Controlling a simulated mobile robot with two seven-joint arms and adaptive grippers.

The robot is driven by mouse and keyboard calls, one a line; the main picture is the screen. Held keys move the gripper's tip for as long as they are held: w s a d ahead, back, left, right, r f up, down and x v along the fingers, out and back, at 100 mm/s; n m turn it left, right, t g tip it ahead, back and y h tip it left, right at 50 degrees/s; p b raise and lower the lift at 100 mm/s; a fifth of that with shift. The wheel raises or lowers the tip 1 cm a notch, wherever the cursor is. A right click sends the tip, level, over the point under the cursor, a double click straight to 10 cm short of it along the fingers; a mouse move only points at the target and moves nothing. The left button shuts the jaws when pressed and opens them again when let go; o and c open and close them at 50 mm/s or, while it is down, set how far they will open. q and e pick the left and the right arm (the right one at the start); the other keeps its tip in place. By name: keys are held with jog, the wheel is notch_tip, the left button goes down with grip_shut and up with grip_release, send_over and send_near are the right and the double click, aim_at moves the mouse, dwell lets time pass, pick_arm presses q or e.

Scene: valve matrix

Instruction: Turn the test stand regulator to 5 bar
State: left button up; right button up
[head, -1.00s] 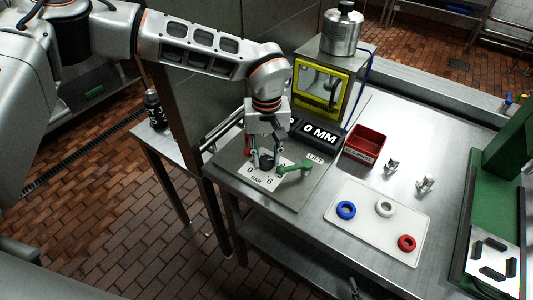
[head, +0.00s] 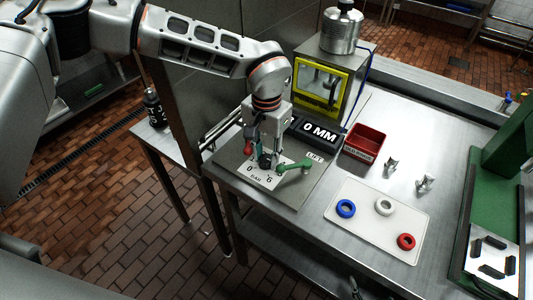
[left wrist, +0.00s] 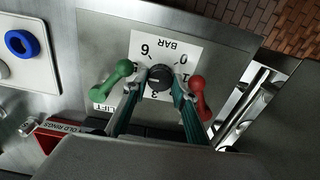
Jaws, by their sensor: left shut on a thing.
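The regulator is a black round knob (left wrist: 159,78) on a white dial plate (left wrist: 172,48) marked 0, 3, 6 and BAR. In the head view the dial plate (head: 256,180) lies on the near left part of the steel bench. My left gripper (left wrist: 159,80) points down over the plate, its two fingers shut on the knob from both sides. It also shows in the head view (head: 266,160), where the fingers hide most of the knob. A pale mark shows on the knob, but its exact reading is unclear. My right gripper is not in view.
A green lever (left wrist: 112,79) labelled LIFT and a red lever (left wrist: 199,97) flank the dial closely. Behind stand a 0 MM display (head: 319,132) and a yellow-framed cabinet (head: 320,88). A red bin (head: 366,143) and white tray (head: 362,222) with rings lie to the right.

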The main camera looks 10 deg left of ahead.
aim_at(267, 159)
pick_arm(q)
jog(key=shift+s+f, duration=0.1)
dwell(0.4)
jog(key=o, duration=1.1)
jog(key=shift+r, duration=4.05)
